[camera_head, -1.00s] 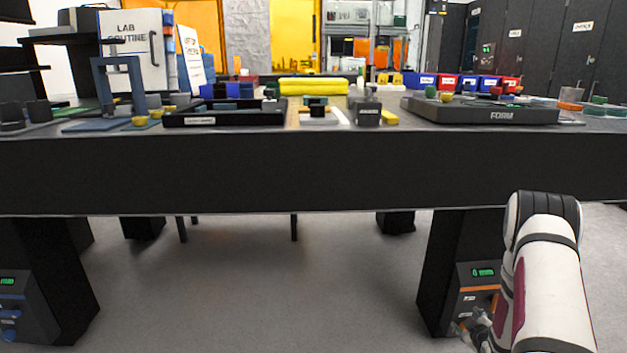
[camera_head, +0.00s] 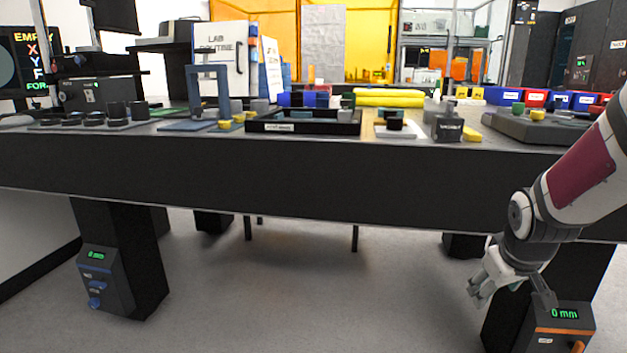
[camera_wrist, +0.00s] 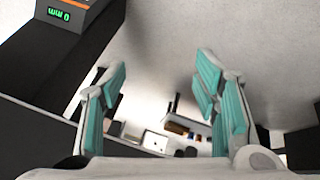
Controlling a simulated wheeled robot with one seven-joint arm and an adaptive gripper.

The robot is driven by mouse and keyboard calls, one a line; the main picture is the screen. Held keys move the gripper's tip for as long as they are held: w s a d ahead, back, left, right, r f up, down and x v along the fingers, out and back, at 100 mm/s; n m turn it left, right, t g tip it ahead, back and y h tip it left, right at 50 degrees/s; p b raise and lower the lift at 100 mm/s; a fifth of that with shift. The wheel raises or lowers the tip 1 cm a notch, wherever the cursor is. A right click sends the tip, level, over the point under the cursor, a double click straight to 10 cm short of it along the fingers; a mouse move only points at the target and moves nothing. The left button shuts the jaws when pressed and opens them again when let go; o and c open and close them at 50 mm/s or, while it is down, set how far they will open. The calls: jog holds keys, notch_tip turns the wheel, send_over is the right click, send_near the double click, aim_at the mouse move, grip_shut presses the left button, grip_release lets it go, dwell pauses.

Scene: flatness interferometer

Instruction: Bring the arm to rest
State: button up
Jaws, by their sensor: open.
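My gripper (camera_head: 512,292) hangs at the lower right in the head view, in front of the table's right leg and below the tabletop. It is close to the control box (camera_head: 560,325) that reads "0 mm" and has an orange strip. In the wrist view my gripper (camera_wrist: 160,100) has its two teal-padded fingers spread apart with nothing between them. The same control box (camera_wrist: 70,12) shows at the top left there. I cannot tell whether the fingers touch the box.
The black table (camera_head: 250,180) spans the view, its top holding a black tray (camera_head: 305,128), a blue arch-shaped stand (camera_head: 210,90) and several small blocks. A second control box (camera_head: 105,280) with blue knobs sits on the left leg. The floor (camera_head: 330,290) between the legs is clear.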

jog(key=s+a+r+g+y, duration=0.1)
jog(key=s+a+r+g, duration=0.15)
jog(key=s+a, duration=0.55)
jog(key=s+a+r+m+g+y, duration=0.1)
jog(key=s+a+r, duration=0.25)
jog(key=s, duration=0.85)
jog(key=s+a+r+g+y, duration=0.1)
jog(key=s+a+r, duration=0.1)
jog(key=s+a, duration=0.7)
notch_tip(320, 180, up, 40)
jog(key=s+d+t+p, duration=0.2)
jog(key=t+p, duration=0.1)
jog(key=p, duration=3.5)
jog(key=shift+d+f+t, duration=0.2)
jog(key=shift+t, duration=0.15)
jog(key=shift+d, duration=0.1)
